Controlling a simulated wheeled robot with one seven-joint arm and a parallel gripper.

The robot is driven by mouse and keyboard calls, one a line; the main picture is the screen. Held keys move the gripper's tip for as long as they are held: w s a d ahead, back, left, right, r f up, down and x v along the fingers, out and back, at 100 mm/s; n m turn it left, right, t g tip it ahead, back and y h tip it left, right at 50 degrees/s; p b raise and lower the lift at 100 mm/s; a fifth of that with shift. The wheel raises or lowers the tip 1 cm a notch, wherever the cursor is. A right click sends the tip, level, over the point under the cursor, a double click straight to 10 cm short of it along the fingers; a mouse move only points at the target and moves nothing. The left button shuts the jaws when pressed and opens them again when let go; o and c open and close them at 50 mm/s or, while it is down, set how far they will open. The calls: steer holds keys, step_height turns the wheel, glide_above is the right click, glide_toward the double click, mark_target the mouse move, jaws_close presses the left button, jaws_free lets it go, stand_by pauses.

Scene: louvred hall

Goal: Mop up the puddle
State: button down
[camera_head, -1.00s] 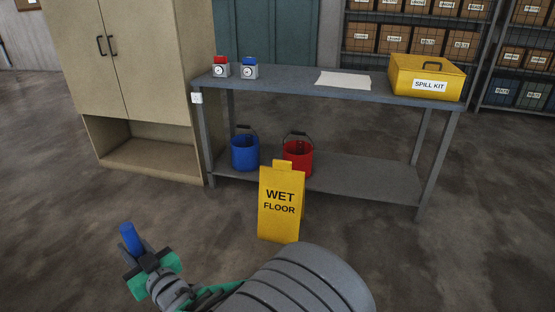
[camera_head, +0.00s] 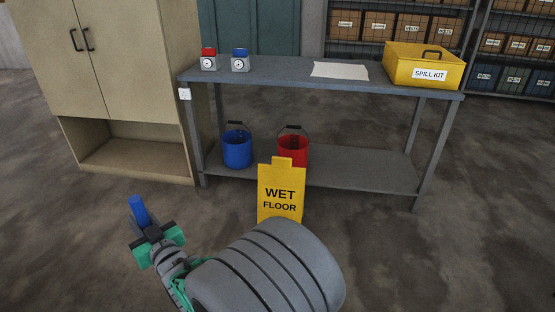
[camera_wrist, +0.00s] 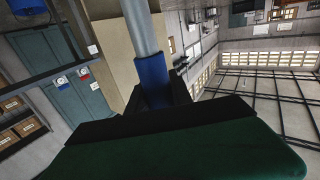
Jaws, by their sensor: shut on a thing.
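My gripper (camera_head: 147,230) is at the lower left of the head view, shut on a blue-gripped handle (camera_head: 138,208). In the wrist view the blue grip (camera_wrist: 153,80) sits between the dark fingers, and a grey pole (camera_wrist: 142,28) runs on from it toward the top edge. The far end of the pole and any mop head are out of view. A yellow wet floor sign (camera_head: 280,194) stands on the floor in front of the bench, partly covered by my arm. I see no clear puddle; the floor is mottled grey-brown throughout.
A grey workbench (camera_head: 290,75) carries two small timers (camera_head: 240,62), a white sheet (camera_head: 340,70) and a yellow spill kit (camera_head: 424,68). A blue bucket (camera_head: 237,151) and a red bucket (camera_head: 293,149) stand on its lower shelf. A beige cabinet (camera_head: 120,70) is left. Floor at right looks clear.

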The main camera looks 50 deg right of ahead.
steer(key=s+d+m+g+h+b, duration=0.1)
steer(key=d+m+g+h, duration=0.15)
steer(key=d, duration=0.65)
steer(key=s+d+m+g+h, duration=0.15)
steer(key=d+h, duration=0.25)
steer(key=d, duration=0.5)
steer(key=s+d+m+g+h+b, duration=0.1)
steer(key=d+m+h, duration=0.15)
steer(key=d, duration=0.75)
steer(key=s+d+m+g+h+b, duration=0.2)
steer(key=s+d+m+g+h, duration=0.6)
steer(key=s+d, duration=1.45)
step_height(320, 180, down, 6)
steer(key=w+d+g+y+b, duration=0.1)
steer(key=y+b, duration=0.1)
steer(key=b, duration=0.1)
steer(key=shift+w+d+n, duration=0.15)
steer(key=shift+w+n, duration=0.05)
steer(key=shift+n, duration=0.15)
steer(key=shift+f+b, duration=0.4)
steer(key=shift+b, duration=0.2)
steer(key=shift+f+b, duration=0.55)
steer(key=shift+f, duration=0.05)
